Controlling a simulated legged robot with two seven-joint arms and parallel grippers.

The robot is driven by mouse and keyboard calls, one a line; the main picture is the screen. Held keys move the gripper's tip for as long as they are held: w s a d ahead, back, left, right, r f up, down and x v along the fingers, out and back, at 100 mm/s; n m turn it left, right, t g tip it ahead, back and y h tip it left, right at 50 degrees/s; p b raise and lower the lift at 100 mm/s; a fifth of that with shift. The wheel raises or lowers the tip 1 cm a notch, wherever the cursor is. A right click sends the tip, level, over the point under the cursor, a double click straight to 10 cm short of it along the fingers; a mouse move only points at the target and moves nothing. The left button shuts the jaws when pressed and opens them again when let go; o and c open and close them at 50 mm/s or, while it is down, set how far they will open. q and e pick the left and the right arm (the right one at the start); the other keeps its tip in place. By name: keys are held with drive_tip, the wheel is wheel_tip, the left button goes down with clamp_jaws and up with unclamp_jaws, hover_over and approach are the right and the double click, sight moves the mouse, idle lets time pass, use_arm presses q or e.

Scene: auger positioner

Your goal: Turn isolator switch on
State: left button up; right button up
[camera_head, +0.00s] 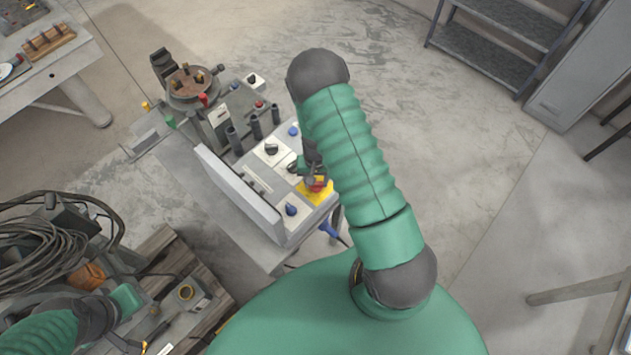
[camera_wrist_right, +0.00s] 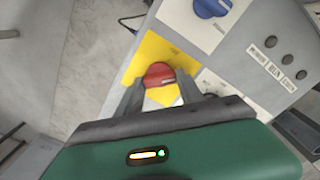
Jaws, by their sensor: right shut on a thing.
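The isolator switch is a red knob (camera_wrist_right: 159,75) on a yellow plate (camera_wrist_right: 143,60) on the grey control panel. In the head view the yellow plate (camera_head: 325,193) lies at the panel's near right corner, with the red knob (camera_head: 317,184) partly hidden by my gripper. My right gripper (camera_wrist_right: 160,88) is shut on the red knob, one finger on each side of it; it also shows in the head view (camera_head: 312,178). My left arm comes in at the lower left of the head view, with its gripper (camera_head: 148,346) low there; its jaw opening is unclear.
A blue knob (camera_wrist_right: 211,6) sits beside the yellow plate, and dark buttons (camera_wrist_right: 286,60) are to the right. A grey upright plate (camera_head: 238,194) edges the panel's left. Coiled cables (camera_head: 40,245) lie at the left.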

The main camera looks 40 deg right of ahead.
drive_tip(key=m, duration=0.4)
drive_tip(key=shift+s+a+m+b, duration=0.1)
drive_tip(key=shift+m+b, duration=0.2)
drive_tip(key=shift+b, duration=0.1)
drive_tip(key=m, duration=0.4)
drive_tip(key=shift+m, duration=0.3)
drive_tip(key=o, duration=1.4)
drive_tip(key=shift+r, duration=0.1)
wheel_tip(320, 180, up, 17)
drive_tip(key=b, duration=0.1)
drive_tip(key=shift+w+f, duration=0.2)
